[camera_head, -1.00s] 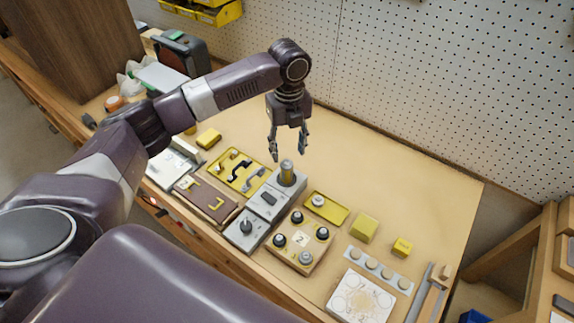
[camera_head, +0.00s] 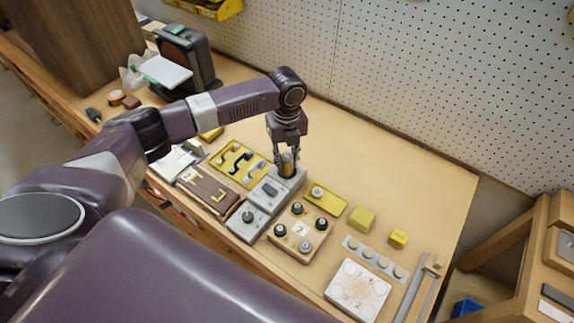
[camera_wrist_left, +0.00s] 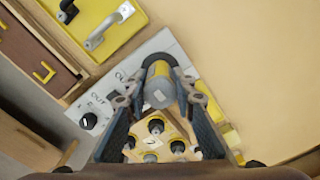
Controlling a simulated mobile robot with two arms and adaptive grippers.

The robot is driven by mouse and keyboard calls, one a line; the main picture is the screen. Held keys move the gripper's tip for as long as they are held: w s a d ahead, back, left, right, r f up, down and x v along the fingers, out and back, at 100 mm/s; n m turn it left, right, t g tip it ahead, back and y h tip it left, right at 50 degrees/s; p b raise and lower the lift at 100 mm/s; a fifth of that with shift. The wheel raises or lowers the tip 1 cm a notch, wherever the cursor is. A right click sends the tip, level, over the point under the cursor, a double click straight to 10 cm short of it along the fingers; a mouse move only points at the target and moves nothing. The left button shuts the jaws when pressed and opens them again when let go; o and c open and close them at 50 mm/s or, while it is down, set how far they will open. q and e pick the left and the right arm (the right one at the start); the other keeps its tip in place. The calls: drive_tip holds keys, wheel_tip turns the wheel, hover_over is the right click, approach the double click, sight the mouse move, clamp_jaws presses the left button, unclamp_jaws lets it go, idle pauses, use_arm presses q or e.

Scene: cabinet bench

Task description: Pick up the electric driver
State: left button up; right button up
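The electric driver (camera_head: 286,165) is a short upright cylinder, yellow with a grey end, standing in a round dark socket at the back end of a grey fixture (camera_head: 266,194). In the left wrist view the driver (camera_wrist_left: 158,84) lies between the two fingers, its grey end facing the camera. My left gripper (camera_head: 287,158) points down over the fixture with one finger on each side of the driver. The fingers look spread, with narrow gaps beside the driver; no firm contact shows. My right gripper is not in view.
A yellow tray with handles (camera_head: 239,162) and a brown box (camera_head: 207,190) stand left of the fixture. A numbered board with black knobs (camera_head: 300,232), a yellow tray (camera_head: 325,200) and yellow blocks (camera_head: 362,219) stand right. The bench behind is clear up to the pegboard (camera_head: 430,90).

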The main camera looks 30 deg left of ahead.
use_arm(q)
clamp_jaws()
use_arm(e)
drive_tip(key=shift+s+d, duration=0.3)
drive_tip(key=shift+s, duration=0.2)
use_arm(q)
drive_tip(key=shift+r, duration=0.1)
drive_tip(key=shift+r, duration=0.45)
wheel_tip(320, 180, up, 19)
drive_tip(key=b, duration=0.3)
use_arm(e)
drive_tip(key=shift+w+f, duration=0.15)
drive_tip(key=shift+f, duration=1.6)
